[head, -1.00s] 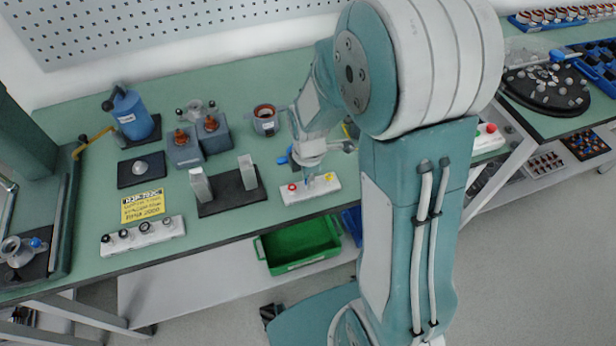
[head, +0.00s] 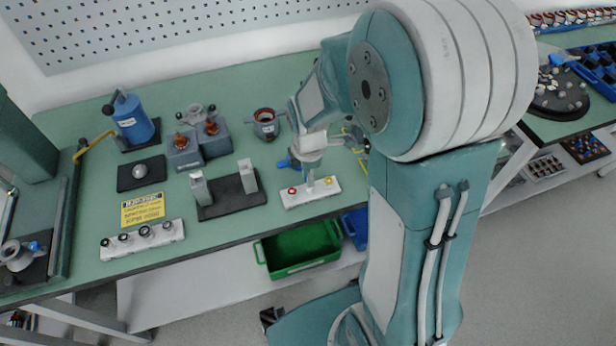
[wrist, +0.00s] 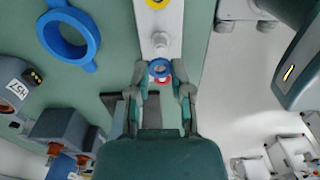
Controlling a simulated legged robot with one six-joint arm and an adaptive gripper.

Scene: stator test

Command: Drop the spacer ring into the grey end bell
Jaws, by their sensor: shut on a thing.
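My gripper (wrist: 161,80) is low over the white strip (wrist: 174,17) on the green bench, fingertips pointing at it. It is shut on a small blue ring (wrist: 159,68), which looks like the spacer ring. A red ring (wrist: 165,81) shows just behind it. In the head view my gripper (head: 310,184) is over the middle of the strip. A grey cup-shaped housing (head: 266,130) with a brown ring inside stands behind and left of it. I cannot tell for sure whether this is the grey end bell. Whether the held ring touches the strip is unclear.
A large blue ring with tabs (wrist: 94,37) lies beside the strip. Grey boxes with brown tops (head: 185,154) and a black fixture with two upright blocks (head: 228,202) stand to the left. A green bin (head: 300,262) is below the bench edge. Bare bench lies behind the housing.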

